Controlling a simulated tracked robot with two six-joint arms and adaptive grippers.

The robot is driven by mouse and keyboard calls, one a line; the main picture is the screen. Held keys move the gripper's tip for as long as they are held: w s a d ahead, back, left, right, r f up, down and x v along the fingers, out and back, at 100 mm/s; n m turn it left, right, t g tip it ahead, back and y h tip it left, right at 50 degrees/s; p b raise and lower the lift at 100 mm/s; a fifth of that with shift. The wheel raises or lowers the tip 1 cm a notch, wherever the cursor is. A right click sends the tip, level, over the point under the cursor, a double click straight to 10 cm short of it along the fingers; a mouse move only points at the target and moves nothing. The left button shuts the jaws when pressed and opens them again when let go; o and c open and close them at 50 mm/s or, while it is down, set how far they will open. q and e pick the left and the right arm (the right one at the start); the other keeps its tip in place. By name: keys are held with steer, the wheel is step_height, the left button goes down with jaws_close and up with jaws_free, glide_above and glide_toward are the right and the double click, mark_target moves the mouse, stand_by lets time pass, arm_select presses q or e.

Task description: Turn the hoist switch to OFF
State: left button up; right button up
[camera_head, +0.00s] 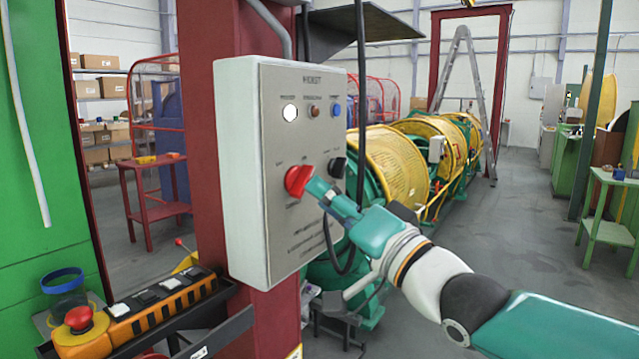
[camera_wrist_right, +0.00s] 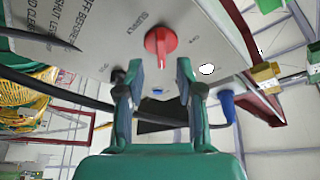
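The grey hoist panel (camera_head: 255,150) is fixed to a dark red column. Its red rotary switch (camera_head: 297,180) sits on the left of the panel face; it also shows in the right wrist view (camera_wrist_right: 160,41), its grip bar upright in that picture near a SUPPLY label. My right gripper (camera_head: 315,187) is at the panel, its fingertips close to the red switch. In the right wrist view, its two fingers (camera_wrist_right: 161,70) are apart, with the end of the switch's bar showing in the gap. Whether they touch it cannot be told. My left gripper is not in view.
A black knob (camera_head: 338,168) sits right of the red switch, below a white lamp (camera_head: 290,113) and a blue button (camera_head: 335,109). A black cable hangs by the panel. An orange control box (camera_head: 165,308) with a red button is at lower left.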

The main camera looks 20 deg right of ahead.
mark_target(300, 181)
steer(key=shift+x, duration=1.9)
